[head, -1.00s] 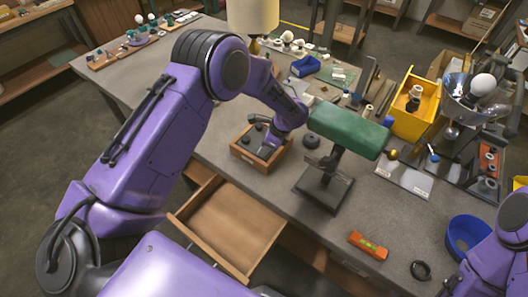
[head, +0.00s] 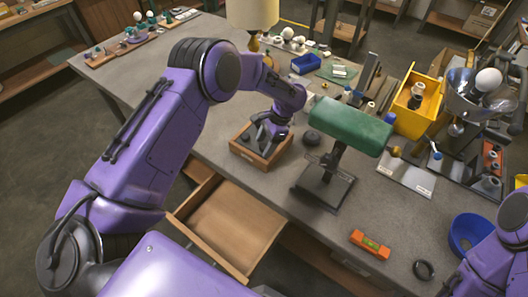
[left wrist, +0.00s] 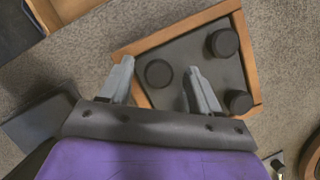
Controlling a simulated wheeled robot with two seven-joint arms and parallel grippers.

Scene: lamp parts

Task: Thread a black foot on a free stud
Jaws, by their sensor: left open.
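A small wooden tray with a dark floor (head: 243,153) stands on the bench; its rim also shows in the left wrist view (left wrist: 180,27). Three round black feet stand in it: one toward the left (left wrist: 159,73), one at upper right (left wrist: 224,42) and one at lower right (left wrist: 238,102). My left gripper (head: 268,134) is over the tray, pointing down. In the left wrist view its open fingers (left wrist: 160,68) appear on either side of the left foot; contact cannot be told. My right gripper is out of view. I cannot make out a free stud.
A green padded block on a dark stand (head: 348,125) rises right of the tray. A dark round piece (head: 312,138) lies between them. An open empty drawer (head: 230,222) juts out in front. An orange level (head: 370,244), a blue bowl (head: 466,234) and a yellow bin (head: 418,103) are right.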

